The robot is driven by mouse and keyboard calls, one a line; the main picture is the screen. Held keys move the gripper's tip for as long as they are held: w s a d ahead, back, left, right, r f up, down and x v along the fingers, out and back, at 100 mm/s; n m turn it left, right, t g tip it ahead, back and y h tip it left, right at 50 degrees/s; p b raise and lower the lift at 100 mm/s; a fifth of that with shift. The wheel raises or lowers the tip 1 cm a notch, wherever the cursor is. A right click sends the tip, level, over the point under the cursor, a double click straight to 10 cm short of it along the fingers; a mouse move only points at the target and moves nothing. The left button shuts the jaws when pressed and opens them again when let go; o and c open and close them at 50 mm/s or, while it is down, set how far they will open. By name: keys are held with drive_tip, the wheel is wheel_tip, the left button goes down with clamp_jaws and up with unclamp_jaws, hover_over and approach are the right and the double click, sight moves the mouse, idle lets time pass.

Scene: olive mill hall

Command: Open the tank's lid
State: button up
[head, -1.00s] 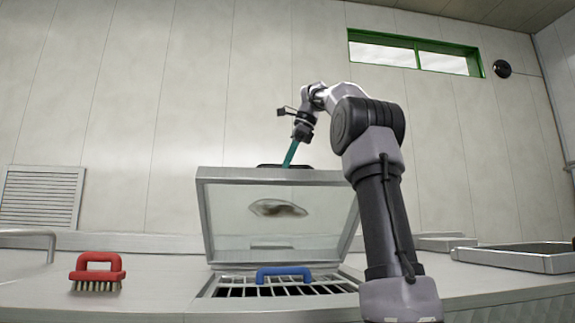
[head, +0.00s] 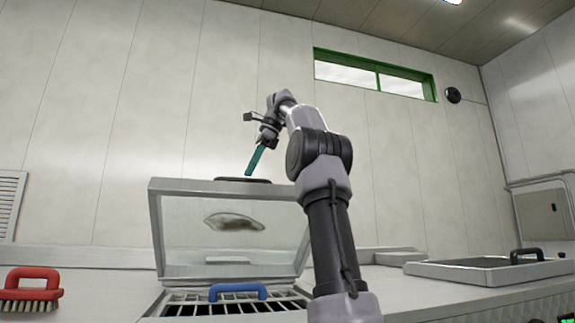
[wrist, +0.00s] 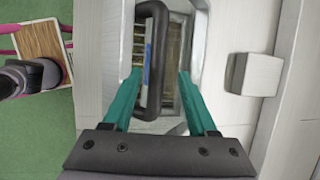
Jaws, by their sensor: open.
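The tank's lid (head: 285,231), a clear pane in a grey metal frame, stands raised and nearly upright over the tank's barred opening (head: 180,309). A dark handle (head: 228,179) sits at its top edge, and this handle also shows as a black bar in the wrist view (wrist: 156,62). My gripper (head: 251,172), with teal fingers, is at the handle. In the wrist view my gripper (wrist: 160,74) is open, with a finger on each side of the handle. Whether either finger touches it I cannot tell.
A red brush (head: 33,283) stands on the counter at left. A shallow metal tray with a black handle (head: 480,268) is at right. A grey block (wrist: 253,74) shows in the wrist view.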

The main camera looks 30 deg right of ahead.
drive_tip(key=shift+s+d+r, duration=0.1)
drive_tip(key=shift+d+r, duration=0.1)
drive_tip(key=shift+r, duration=0.4)
hover_over(292, 187)
idle(0.4)
